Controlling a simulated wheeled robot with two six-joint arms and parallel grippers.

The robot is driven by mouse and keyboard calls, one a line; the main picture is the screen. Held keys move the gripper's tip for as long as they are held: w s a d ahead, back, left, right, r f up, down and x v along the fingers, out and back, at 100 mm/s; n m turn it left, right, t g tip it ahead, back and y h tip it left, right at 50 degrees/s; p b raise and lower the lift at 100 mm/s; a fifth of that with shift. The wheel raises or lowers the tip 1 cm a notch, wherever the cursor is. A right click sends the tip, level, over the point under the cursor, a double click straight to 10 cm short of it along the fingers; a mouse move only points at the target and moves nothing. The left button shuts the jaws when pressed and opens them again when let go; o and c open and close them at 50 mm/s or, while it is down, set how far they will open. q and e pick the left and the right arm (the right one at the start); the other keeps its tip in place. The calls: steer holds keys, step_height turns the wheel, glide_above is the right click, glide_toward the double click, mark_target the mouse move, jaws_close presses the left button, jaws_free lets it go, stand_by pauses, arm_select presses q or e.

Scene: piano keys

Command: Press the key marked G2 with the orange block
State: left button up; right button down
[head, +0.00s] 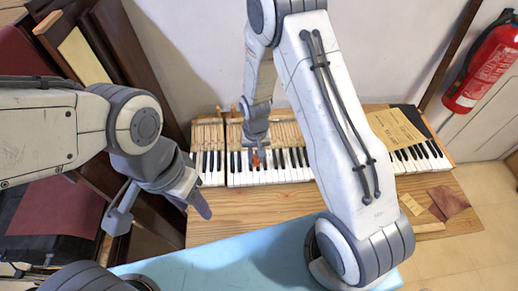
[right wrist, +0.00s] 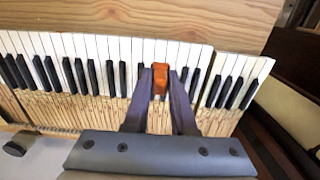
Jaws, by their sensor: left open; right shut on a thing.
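The piano keyboard (head: 290,173) lies on a wooden table, with white and black keys in a row. My right gripper (right wrist: 160,90) is shut on the orange block (right wrist: 160,80), which is held between its fingertips. In the right wrist view the block is over the keys, beside black keys. In the head view the orange block (head: 256,160) shows at the keys left of the middle. Whether it touches a key cannot be told. No key markings are readable, so I cannot pick out G2. My left gripper (head: 158,212) is open and empty, left of the table.
The wooden table (head: 250,207) has bare room in front of the keys. A yellowish sheet (head: 395,128) lies over the right part of the keyboard. Small pieces, including a brown patch (head: 448,200), lie at the right. A red fire extinguisher (head: 487,68) hangs at the far right.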

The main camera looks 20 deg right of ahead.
mark_target(256, 164)
steer(key=shift+w+f+b, duration=0.1)
steer(key=shift+f+b, duration=0.2)
steer(key=shift+f, duration=0.05)
step_height(256, 164, down, 6)
steer(key=b, duration=0.4)
steer(key=shift+r+b, duration=0.15)
steer(key=shift+b, duration=0.15)
steer(key=shift+f+b, duration=1.05)
steer(key=shift+f, duration=0.4)
steer(key=shift+f+b, duration=0.5)
steer(key=shift+f, duration=0.3)
stand_by(0.8)
stand_by(0.5)
steer(key=shift+r+p, duration=2.9)
steer(key=shift+r, duration=0.7)
steer(key=shift+f, duration=0.1)
